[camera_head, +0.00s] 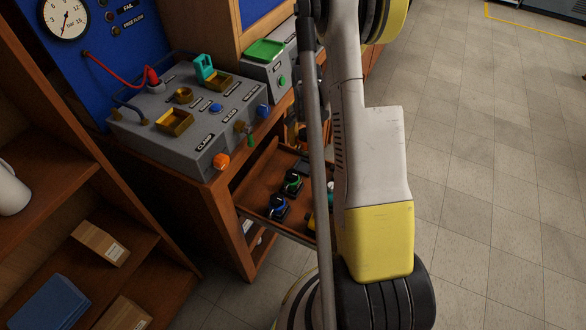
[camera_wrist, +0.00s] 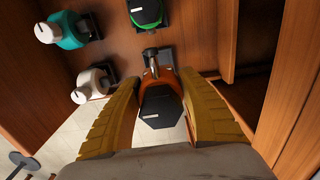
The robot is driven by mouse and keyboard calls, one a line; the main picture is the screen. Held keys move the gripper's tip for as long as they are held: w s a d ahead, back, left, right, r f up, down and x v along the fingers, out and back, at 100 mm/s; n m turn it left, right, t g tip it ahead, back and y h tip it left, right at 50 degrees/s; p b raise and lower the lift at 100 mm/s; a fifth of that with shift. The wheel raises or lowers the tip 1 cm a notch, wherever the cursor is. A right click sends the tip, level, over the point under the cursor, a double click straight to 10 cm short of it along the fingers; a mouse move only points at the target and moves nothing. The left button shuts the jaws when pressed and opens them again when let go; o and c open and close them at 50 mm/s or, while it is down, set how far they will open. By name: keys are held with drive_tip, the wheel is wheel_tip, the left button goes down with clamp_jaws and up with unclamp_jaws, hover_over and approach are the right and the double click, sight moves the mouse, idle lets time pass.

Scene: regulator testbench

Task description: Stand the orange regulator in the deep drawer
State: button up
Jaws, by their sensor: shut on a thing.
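In the wrist view my gripper (camera_wrist: 158,82) has its two ribbed yellow fingers closed on either side of the orange regulator (camera_wrist: 158,92). The regulator has a dark, flat, faceted end facing the camera and a metal stem at its far end. Pale floor shows beside it between the fingers. An open wooden drawer (camera_head: 257,190) sticks out below the bench in the head view. I cannot tell whether this is the deep drawer. My arm hides the gripper and most of the drawer's right side there.
A green-topped regulator (camera_wrist: 146,12), a teal one (camera_wrist: 66,30) and a white one (camera_wrist: 92,84) are close by in the wrist view. A wooden wall (camera_wrist: 292,110) stands at right. The grey test console (camera_head: 190,115) sits on the bench; a shelf unit (camera_head: 75,205) stands left.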

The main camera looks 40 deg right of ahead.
drive_tip(key=b, duration=0.2)
hover_over(304, 168)
wheel_tip(304, 168, down, 5)
drive_tip(key=shift+f, duration=0.1)
wheel_tip(304, 168, down, 4)
drive_tip(key=shift+f+b, duration=0.2)
drive_tip(key=shift+b, duration=0.9)
drive_tip(key=shift+r, duration=0.15)
drive_tip(key=o, duration=1.3)
drive_tip(key=shift+o, duration=0.2)
wheel_tip(304, 168, up, 12)
drive_tip(key=p, duration=0.5)
